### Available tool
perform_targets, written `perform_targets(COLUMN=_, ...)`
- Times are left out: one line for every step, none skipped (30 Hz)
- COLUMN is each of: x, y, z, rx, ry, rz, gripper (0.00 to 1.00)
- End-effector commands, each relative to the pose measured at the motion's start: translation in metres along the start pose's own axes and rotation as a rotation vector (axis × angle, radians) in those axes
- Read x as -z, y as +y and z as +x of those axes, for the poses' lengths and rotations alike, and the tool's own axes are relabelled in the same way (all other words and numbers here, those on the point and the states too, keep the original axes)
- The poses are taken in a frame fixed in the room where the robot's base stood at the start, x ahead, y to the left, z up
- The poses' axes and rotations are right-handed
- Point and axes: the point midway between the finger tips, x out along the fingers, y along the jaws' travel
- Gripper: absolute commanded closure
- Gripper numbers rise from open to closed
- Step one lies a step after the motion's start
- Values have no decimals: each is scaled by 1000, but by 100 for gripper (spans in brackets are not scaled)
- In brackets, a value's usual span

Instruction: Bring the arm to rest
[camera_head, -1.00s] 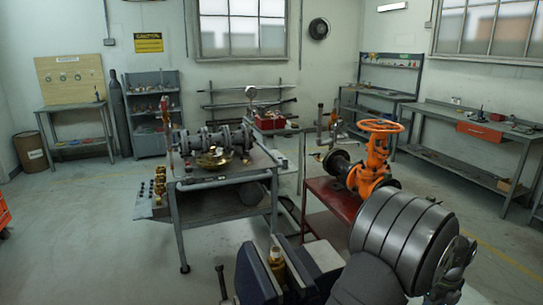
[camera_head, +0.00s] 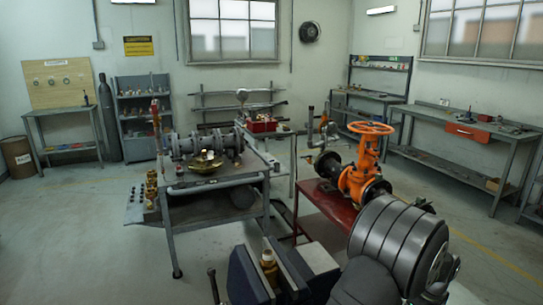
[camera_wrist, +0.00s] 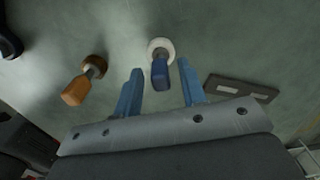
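My gripper (camera_wrist: 160,67) shows in the wrist view with two blue fingers spread apart. A blue-handled piece with a white round end (camera_wrist: 160,68) appears between the fingers, with a gap on either side. I cannot tell how far below them it is. An orange-handled piece with a brown round end (camera_wrist: 85,79) lies left of the fingers. In the head view I cannot make out the gripper fingers. The orange gate valve (camera_head: 362,178) with its orange handwheel stands on a red bench (camera_head: 322,200), right of centre.
A dark blue vise (camera_head: 247,280) holds a brass fitting (camera_head: 268,262) at the front. A grey worktable (camera_head: 220,181) with flanged pipework stands behind, left of the red bench. A dark plate (camera_wrist: 240,88) lies right of the fingers. Open floor shows at left.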

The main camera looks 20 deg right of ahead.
Motion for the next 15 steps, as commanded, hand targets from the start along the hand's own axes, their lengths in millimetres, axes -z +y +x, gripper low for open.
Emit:
perform_targets(x=-1, y=-2, z=-15, rx=7, ry=-2, rz=0, gripper=62)
perform_targets(x=-1, y=-2, z=-22, rx=7, ry=-2, rz=0, gripper=62)
perform_targets(x=-1, y=-1, z=-30, rx=6, ry=-2, rz=0, gripper=62)
perform_targets(x=-1, y=-1, z=-36, rx=7, ry=-2, rz=0, gripper=62)
perform_targets(x=-1, y=-1, z=-42, rx=5, ry=-1, rz=0, gripper=62)
perform_targets(x=-1, y=-1, z=-50, rx=6, ry=-1, rz=0, gripper=62)
perform_targets(x=7, y=0, z=-52, rx=4, ry=0, rz=4, gripper=62)
perform_targets(x=13, y=2, z=-55, rx=3, ry=0, rz=4, gripper=62)
perform_targets(x=20, y=3, z=-59, rx=3, ry=0, rz=4, gripper=62)
perform_targets(x=25, y=4, z=-62, rx=4, ry=0, rz=4, gripper=62)
perform_targets(x=30, y=5, z=-65, rx=3, ry=0, rz=4, gripper=62)
perform_targets(x=36, y=7, z=-69, rx=2, ry=0, rz=4, gripper=62)
perform_targets(x=42, y=8, z=-73, rx=3, ry=0, rz=4, gripper=62)
perform_targets(x=47, y=9, z=-76, rx=4, ry=0, rz=4, gripper=62)
perform_targets(x=53, y=10, z=-80, rx=3, ry=0, rz=4, gripper=62)
